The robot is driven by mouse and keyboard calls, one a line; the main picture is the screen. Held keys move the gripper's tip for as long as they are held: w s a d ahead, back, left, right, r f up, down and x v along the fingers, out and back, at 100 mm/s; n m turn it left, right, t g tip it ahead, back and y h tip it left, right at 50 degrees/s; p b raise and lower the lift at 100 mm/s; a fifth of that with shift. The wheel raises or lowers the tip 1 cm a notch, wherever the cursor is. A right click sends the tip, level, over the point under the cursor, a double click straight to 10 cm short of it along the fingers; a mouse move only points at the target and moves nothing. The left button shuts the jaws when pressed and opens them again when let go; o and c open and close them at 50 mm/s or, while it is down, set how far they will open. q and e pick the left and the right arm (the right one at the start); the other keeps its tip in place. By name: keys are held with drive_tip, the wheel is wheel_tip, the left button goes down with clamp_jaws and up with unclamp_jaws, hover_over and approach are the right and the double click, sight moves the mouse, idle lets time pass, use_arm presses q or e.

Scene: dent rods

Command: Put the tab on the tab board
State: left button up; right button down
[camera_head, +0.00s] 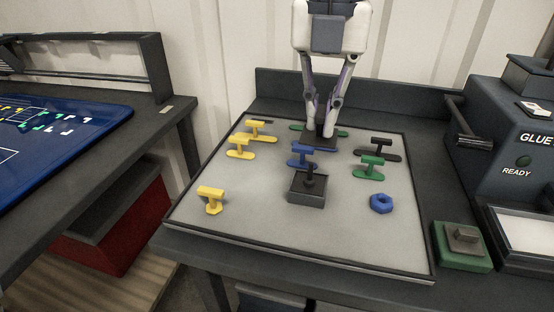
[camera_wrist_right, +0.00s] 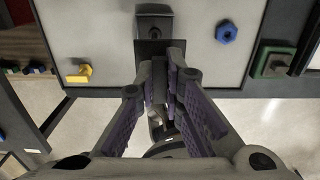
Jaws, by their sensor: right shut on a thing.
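My right gripper (camera_head: 323,134) comes down from the back over the grey board (camera_head: 250,210). It is shut on a dark, flat-looking piece (camera_head: 326,144), largely hidden by the fingers; I cannot tell its full shape or whether it touches the board. In the right wrist view the dark piece (camera_wrist_right: 150,47) shows at the fingertips. T-shaped tabs stand on the board: yellow ones (camera_head: 211,198) at the left, a blue one (camera_head: 301,154) in the middle, green (camera_head: 370,167) and black (camera_head: 380,149) ones at the right. My left gripper is not in view.
A dark block (camera_head: 306,194) with a post stands mid-board. A blue hexagonal nut (camera_head: 381,203) lies to its right. A green block (camera_head: 462,245) and a glue machine (camera_head: 510,140) stand right of the board. A blue panel (camera_head: 60,140) lies on the left bench. The board's front is mostly clear.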

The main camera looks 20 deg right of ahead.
drive_tip(key=w+a+f, duration=0.2)
drive_tip(key=w, duration=0.1)
drive_tip(key=w+a+f+b, duration=0.1)
drive_tip(key=w+a+f, duration=0.1)
drive_tip(key=w+f, duration=0.1)
drive_tip(key=w+a+f, duration=0.2)
drive_tip(key=w+f, duration=0.1)
drive_tip(key=shift+f, duration=0.25)
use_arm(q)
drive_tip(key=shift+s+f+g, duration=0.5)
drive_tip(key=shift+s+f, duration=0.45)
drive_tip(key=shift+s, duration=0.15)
use_arm(e)
drive_tip(key=shift+w+a+f, duration=0.15)
drive_tip(key=shift+f, duration=0.75)
drive_tip(key=shift+w+a+f, duration=0.15)
drive_tip(key=shift+f, duration=0.75)
drive_tip(key=shift+f, duration=0.15)
drive_tip(key=c, duration=1.7)
unclamp_jaws()
use_arm(q)
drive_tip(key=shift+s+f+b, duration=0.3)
drive_tip(key=shift+b, duration=0.15)
use_arm(e)
wheel_tip(320, 180, up, 12)
